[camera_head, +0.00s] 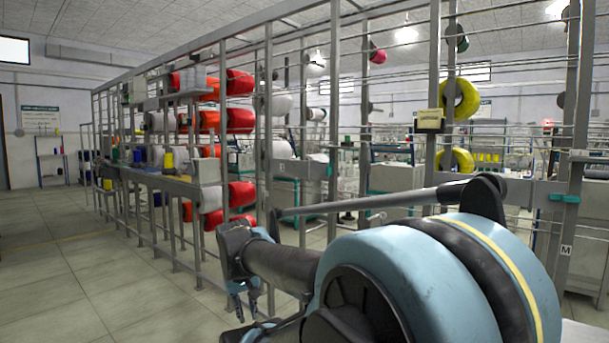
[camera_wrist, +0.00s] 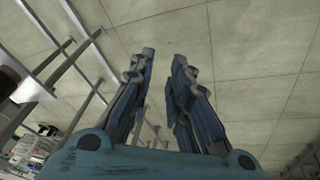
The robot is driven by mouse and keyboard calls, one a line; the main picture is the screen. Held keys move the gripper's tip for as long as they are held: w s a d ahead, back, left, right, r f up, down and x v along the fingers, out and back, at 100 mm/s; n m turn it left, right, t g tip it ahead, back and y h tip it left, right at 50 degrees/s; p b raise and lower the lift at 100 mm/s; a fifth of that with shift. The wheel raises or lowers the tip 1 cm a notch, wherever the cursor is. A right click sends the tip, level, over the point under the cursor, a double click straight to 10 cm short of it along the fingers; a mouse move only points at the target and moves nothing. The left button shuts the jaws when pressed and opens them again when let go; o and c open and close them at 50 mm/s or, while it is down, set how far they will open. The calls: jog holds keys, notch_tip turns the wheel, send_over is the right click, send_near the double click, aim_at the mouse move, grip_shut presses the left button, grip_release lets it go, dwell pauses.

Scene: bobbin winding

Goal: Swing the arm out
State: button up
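My gripper (camera_head: 247,303) points down over the tiled floor in the head view, near the lower middle, in front of the metal rack (camera_head: 270,130). It also shows in the wrist view (camera_wrist: 164,58), where its two blue-grey fingers stand apart with bare floor between them. It is open and empty. My arm, with blue and black links, fills the lower right of the head view and hides part of the rack and floor behind it.
The rack carries red spools (camera_head: 238,119), white spools and yellow spools (camera_head: 462,98). The tiled floor (camera_head: 80,270) at the left is clear. Rack posts show at the wrist view's left.

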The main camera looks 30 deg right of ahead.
jog(key=w+d+r+m+t+h, duration=0.2)
jog(key=w+d+r+m+h, duration=0.15)
jog(key=w+d+r, duration=0.8)
jog(key=w+d+r+m+t+h, duration=0.3)
jog(key=w+d+r+h, duration=0.2)
jog(key=w+d+r, duration=0.65)
jog(key=w+d+r+m+t+h, duration=0.25)
jog(key=w+d+r+h, duration=0.4)
jog(key=w, duration=0.85)
jog(key=y, duration=0.2)
send_near(304, 168)
jog(key=shift+m+g, duration=0.25)
jog(key=shift+m, duration=0.05)
jog(key=d, duration=0.7)
jog(key=shift+s+d+f, duration=0.1)
jog(key=shift+s, duration=0.2)
grip_shut()
